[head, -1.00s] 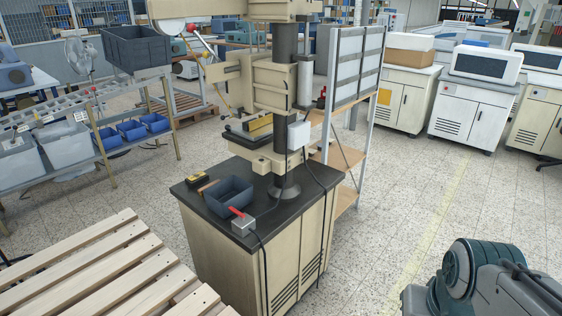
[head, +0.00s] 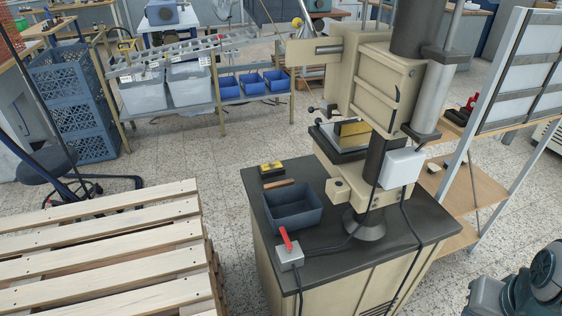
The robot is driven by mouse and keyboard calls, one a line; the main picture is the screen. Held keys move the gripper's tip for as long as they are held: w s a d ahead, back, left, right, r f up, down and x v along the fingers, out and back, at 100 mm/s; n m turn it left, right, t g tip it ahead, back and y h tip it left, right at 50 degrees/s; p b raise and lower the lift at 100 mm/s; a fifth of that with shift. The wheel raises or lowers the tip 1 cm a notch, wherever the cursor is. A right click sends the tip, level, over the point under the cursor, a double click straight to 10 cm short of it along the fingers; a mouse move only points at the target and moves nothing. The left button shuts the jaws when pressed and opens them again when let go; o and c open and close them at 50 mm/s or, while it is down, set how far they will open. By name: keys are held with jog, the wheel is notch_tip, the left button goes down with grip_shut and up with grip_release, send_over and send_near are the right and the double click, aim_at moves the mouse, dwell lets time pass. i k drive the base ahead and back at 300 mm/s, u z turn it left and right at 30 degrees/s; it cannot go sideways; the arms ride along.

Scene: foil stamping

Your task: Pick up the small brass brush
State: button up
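A slim brown wooden piece (head: 279,183), which looks like the handle of the small brass brush, lies on the black top of the press cabinet (head: 398,250). It is just behind the dark blue bin (head: 293,207); bristles are too small to make out. Part of my arm shows at the lower right corner, but my gripper is out of view.
The beige press (head: 368,85) stands on the cabinet, right of the bin. A grey box with a red lever (head: 289,253) and cables are at the front. A wooden pallet (head: 105,250) stands at left. Floor is open behind the cabinet.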

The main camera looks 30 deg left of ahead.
aim_at(268, 187)
jog(key=u, duration=0.85)
jog(key=i, duration=0.9)
jog(key=u, duration=0.8)
